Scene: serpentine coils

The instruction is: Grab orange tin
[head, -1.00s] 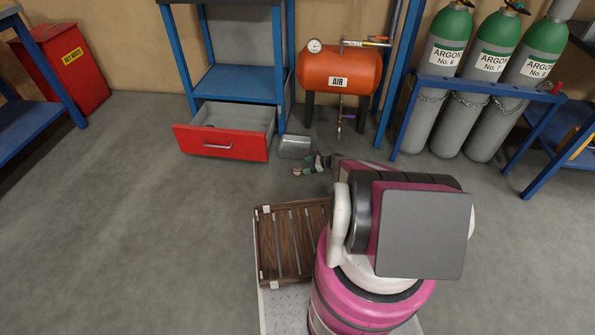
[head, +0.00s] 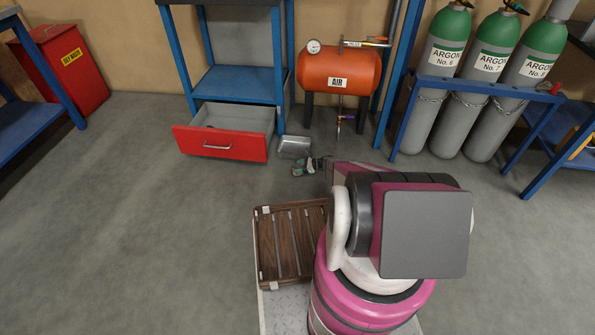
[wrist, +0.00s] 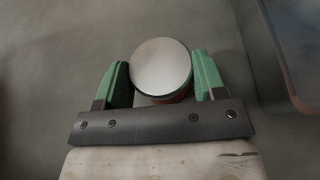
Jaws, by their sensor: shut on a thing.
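The orange tin (wrist: 161,66) shows in the wrist view as a round silver lid, with a sliver of orange side below it. My gripper (wrist: 163,75) has its two green fingers on either side of the tin and is shut on it. Most of the tin's side is hidden under its lid and behind the gripper. In the head view my gripper (head: 305,167) is low near the floor, in front of a metal tray; the tin is too small there to make out clearly.
The metal tray (head: 294,147) lies on the floor just behind my gripper. An open red drawer (head: 221,143) is to the left, under a blue bench (head: 235,84). The orange air tank (head: 340,69) stands behind. A slatted wooden rack (head: 291,243) is nearer me. Floor at left is clear.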

